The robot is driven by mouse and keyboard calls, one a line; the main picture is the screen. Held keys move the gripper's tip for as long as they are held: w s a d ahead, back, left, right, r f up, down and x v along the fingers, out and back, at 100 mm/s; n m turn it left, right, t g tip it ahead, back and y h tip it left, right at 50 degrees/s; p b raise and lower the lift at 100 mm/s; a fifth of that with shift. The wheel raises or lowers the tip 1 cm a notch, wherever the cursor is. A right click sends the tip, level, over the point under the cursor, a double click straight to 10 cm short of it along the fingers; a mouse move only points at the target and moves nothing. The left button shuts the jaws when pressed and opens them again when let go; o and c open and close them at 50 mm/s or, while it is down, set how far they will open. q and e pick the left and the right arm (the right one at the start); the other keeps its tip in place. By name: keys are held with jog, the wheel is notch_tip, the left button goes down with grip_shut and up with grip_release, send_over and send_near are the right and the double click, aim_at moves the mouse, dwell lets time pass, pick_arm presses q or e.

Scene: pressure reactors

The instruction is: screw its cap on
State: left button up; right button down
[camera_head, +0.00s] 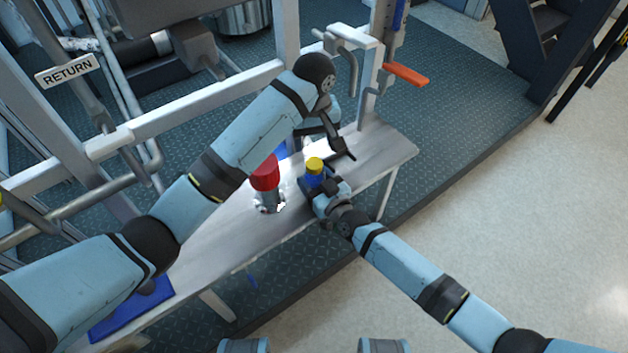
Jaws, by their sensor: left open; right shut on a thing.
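A small blue bottle (313,180) stands upright at the bench's front edge, with a yellow cap (314,164) at its top. I cannot tell whether the cap is seated or how tight it is. My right gripper (318,187) comes in from the lower right and is shut on the bottle's blue body, partly hiding it. My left gripper (340,148) is open, just right of and behind the yellow cap, with its dark fingers apart from the cap as far as I can see.
A metal vessel with a red top (265,174) stands left of the bottle, partly behind my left arm. The narrow bench (385,148) is bare to the right. A blue mat (130,310) lies at its near left end. Rails and an orange handle (405,74) stand behind.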

aim_at(314, 163)
pick_arm(q)
jog(key=shift+f, duration=4)
jog(key=c, duration=1)
jog(key=shift+o, duration=0.2)
jog(key=m, duration=1.1)
jog(key=shift+m, duration=0.3)
jog(key=m, duration=0.3)
jog(key=shift+m, duration=0.4)
jog(key=o, duration=1.1)
